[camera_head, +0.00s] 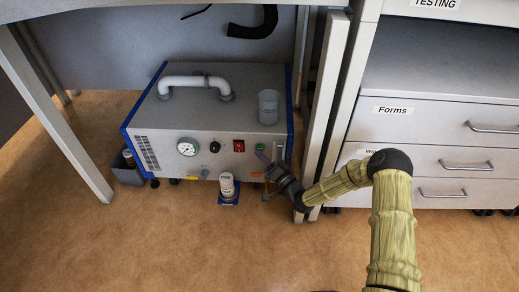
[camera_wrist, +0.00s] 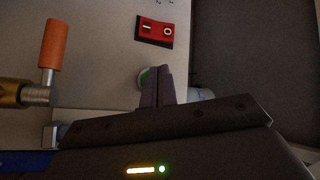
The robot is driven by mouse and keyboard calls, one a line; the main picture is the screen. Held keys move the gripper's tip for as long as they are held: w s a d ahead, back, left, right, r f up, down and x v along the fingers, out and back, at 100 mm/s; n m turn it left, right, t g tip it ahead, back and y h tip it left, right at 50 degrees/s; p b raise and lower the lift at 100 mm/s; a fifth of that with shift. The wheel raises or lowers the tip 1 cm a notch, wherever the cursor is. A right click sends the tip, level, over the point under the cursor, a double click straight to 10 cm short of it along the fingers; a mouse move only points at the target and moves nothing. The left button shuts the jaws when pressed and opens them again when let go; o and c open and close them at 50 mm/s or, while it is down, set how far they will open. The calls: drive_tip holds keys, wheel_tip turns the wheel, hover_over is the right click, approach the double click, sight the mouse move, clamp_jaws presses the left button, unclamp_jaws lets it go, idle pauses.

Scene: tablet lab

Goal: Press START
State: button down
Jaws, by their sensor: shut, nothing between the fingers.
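A grey machine with blue edges (camera_head: 205,115) stands on the floor under the table. On its front panel, right of a red rocker switch (camera_head: 239,146), is a small green button (camera_head: 260,147); no START lettering can be read. My gripper (camera_head: 264,158) is in front of the panel, just below and right of the button. In the wrist view my gripper's purple fingers (camera_wrist: 157,82) are shut and empty. They cover much of the green button (camera_wrist: 144,77). I cannot tell whether the tips touch it. The red switch (camera_wrist: 154,29) shows beyond the fingertips, marked I and O.
A dial gauge (camera_head: 187,147) and black knob (camera_head: 215,147) are left on the panel. A valve with an orange handle (camera_wrist: 53,44) sticks out nearby. A beaker (camera_head: 268,107) stands on top. A white jar (camera_head: 227,185) is in front. Drawers (camera_head: 440,120) are at right.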

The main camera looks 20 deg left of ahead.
drive_tip(key=shift+w+d+r, duration=0.1)
drive_tip(key=shift+w+r, duration=0.05)
drive_tip(key=shift+w, duration=0.35)
drive_tip(key=shift+w+d+r, duration=0.1)
drive_tip(key=shift+w+r, duration=0.05)
drive_tip(key=shift+w, duration=0.35)
idle(0.5)
drive_tip(key=shift+d, duration=0.1)
drive_tip(key=shift+s+d, duration=0.35)
drive_tip(key=shift+d, duration=0.1)
drive_tip(key=s+p, duration=0.1)
drive_tip(key=s, duration=0.2)
drive_tip(key=s+p, duration=0.1)
drive_tip(key=s, duration=0.1)
drive_tip(key=shift+s+d+p, duration=0.25)
drive_tip(key=shift+s+p, duration=0.05)
drive_tip(key=shift+p, duration=0.05)
idle(0.3)
drive_tip(key=shift+d, duration=0.1)
idle(0.4)
drive_tip(key=shift+f, duration=0.1)
